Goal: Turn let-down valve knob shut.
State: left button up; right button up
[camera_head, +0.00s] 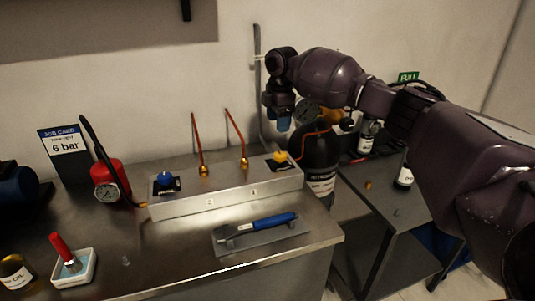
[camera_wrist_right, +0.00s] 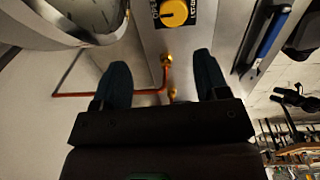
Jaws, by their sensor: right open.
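The yellow let-down valve knob (camera_head: 280,156) sits on a black label at the right end of the steel manifold block (camera_head: 222,196). In the right wrist view the yellow knob (camera_wrist_right: 174,13) shows at the top edge, beyond the fingertips, with part of its label readable. A blue knob (camera_head: 164,178) is at the block's left end.
Two copper pipes (camera_head: 238,138) rise from the block. A dark cylinder (camera_head: 318,160) stands just right of it. A blue-handled tool (camera_head: 268,222) lies on a grey mat in front. A red pump with a gauge (camera_head: 106,194) and a job card (camera_head: 65,145) stand left.

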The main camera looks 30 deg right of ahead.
aim_at(280, 154)
jog(key=shift+n+g, duration=0.4)
jog(key=shift+n, duration=0.3)
jog(key=f, duration=0.3)
jog(key=s+f, duration=0.1)
jog(key=f, duration=0.2)
jog(key=f+b, duration=0.1)
jog(key=f, duration=0.2)
jog(key=shift+s+f, duration=0.2)
jog(key=shift+f, duration=0.2)
jog(key=shift+d+f, duration=0.1)
jog(key=shift+f, duration=0.4)
jog(key=shift+c, duration=0.2)
jog(key=c, duration=0.9)
